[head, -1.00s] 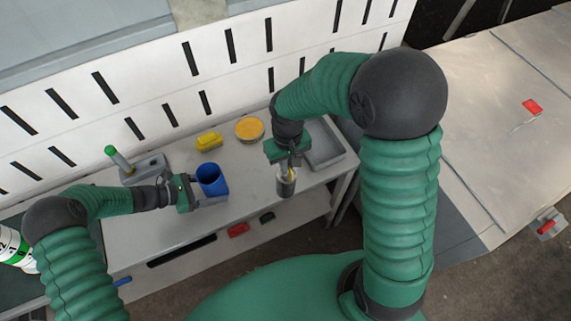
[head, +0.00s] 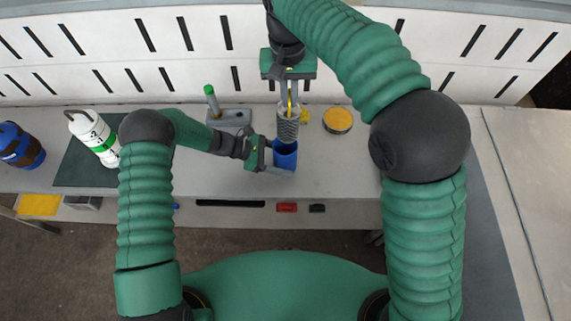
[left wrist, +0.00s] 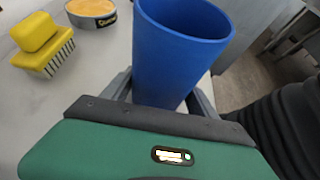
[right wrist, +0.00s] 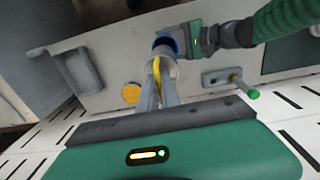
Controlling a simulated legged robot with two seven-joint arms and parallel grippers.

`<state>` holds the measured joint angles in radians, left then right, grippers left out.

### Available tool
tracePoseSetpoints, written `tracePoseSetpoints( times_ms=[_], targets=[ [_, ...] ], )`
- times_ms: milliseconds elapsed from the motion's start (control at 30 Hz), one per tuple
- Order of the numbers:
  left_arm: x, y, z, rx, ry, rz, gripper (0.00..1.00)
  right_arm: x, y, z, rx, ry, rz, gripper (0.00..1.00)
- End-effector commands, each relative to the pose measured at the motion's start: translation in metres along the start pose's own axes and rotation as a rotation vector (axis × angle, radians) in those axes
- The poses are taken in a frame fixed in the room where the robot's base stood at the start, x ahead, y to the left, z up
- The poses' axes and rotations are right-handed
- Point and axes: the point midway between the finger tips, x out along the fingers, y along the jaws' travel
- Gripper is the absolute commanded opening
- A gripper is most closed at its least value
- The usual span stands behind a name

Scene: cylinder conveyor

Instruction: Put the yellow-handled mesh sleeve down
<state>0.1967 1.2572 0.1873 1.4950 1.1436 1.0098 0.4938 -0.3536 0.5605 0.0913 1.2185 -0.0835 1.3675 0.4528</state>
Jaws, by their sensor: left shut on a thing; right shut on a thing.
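The yellow-handled mesh sleeve (head: 288,130) is a grey mesh cylinder with a yellow handle (right wrist: 156,70). My right gripper (head: 290,100) is shut on the handle and holds the sleeve upright. In the head view the sleeve's lower end overlaps the far rim of a blue cup (head: 286,158). The left wrist view shows the cup (left wrist: 180,55) without the sleeve inside its visible mouth. My left gripper (head: 272,164) is shut on the cup, with one finger on each side of it. The sleeve's exact height above the cup cannot be told.
A yellow brush (left wrist: 42,45) and a round yellow-topped tin (head: 338,120) stand right of the cup. A grey holder with a green-topped rod (head: 212,102) stands to its left. A slotted white panel (head: 180,50) closes the back. The bench front is mostly clear.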

Motion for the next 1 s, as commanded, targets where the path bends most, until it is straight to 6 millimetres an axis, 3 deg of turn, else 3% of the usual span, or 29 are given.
tracePoseSetpoints(
  times_ms=[67, 167, 500, 833, 1000],
  targets=[
    [0.0, 0.0, -0.001, -0.001, 0.003, 0.0, 0.19, -0.004, -0.008, 0.004, 0.002, -0.003, 0.007, 0.0],
    [0.0, 0.0, -0.001, -0.001, 0.002, 0.0, 0.19, 0.008, -0.011, 0.007, 0.005, -0.009, 0.012, 0.0],
    [0.0, 0.0, -0.001, -0.001, 0.002, -0.001, 0.19, 0.11, -0.013, 0.008, 0.005, -0.009, 0.01, 0.0],
    [0.0, -0.001, -0.001, -0.001, 0.002, -0.001, 0.19, 0.164, -0.015, 0.008, 0.004, -0.008, 0.01, 0.0],
    [0.0, -0.001, -0.001, -0.001, 0.002, -0.001, 0.19, 0.173, -0.015, 0.007, 0.005, -0.004, 0.008, 0.0]
  ],
)
